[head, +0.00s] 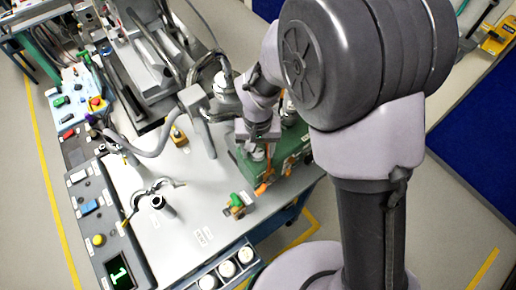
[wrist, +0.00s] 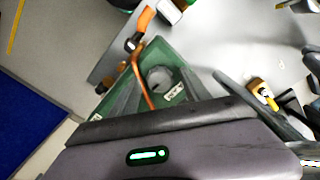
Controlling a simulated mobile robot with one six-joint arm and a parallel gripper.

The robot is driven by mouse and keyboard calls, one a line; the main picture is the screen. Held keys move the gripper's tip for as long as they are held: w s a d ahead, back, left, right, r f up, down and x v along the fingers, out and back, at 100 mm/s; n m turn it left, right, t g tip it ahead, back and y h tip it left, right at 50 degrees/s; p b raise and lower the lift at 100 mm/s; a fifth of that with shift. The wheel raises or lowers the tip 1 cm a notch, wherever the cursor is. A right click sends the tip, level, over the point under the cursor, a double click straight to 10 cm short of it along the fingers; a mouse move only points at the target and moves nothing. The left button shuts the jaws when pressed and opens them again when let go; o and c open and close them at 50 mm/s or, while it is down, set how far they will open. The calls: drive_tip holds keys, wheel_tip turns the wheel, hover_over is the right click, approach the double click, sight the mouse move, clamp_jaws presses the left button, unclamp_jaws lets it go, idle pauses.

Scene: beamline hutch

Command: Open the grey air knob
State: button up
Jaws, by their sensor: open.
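A round grey knob (wrist: 160,78) sits on a green block (wrist: 178,62) with a small white label beside it in the wrist view. I take it to be the grey air knob. My gripper (wrist: 174,82) is open, with one dark finger on each side of the knob in that view. I cannot tell whether the fingers touch it or how far above it they are. In the head view my gripper (head: 258,142) points down over the green block (head: 290,155) at the table's right side. The knob is largely hidden there by my gripper.
An orange lever or tube (wrist: 143,68) runs close by my left finger. A green-and-brass valve (head: 236,206) stands near the table's front edge. A yellow block (head: 178,136), bent grey pipes (head: 200,115) and a control strip (head: 92,208) lie to the left. White cups (head: 228,269) stand in front.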

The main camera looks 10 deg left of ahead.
clamp_jaws()
drive_tip(key=shift+n, duration=0.4)
drive_tip(key=n, duration=0.4)
drive_tip(key=shift+r+n, duration=0.1)
drive_tip(key=shift+n, duration=0.3)
drive_tip(key=n+p, duration=0.1)
drive_tip(key=n, duration=0.5)
drive_tip(key=shift+p, duration=0.3)
drive_tip(key=n+p, duration=0.1)
drive_tip(key=n, duration=0.5)
drive_tip(key=shift+n, duration=0.4)
drive_tip(key=n+p, duration=0.1)
drive_tip(key=n, duration=0.4)
drive_tip(key=shift+p, duration=0.35)
drive_tip(key=shift+n, duration=0.4)
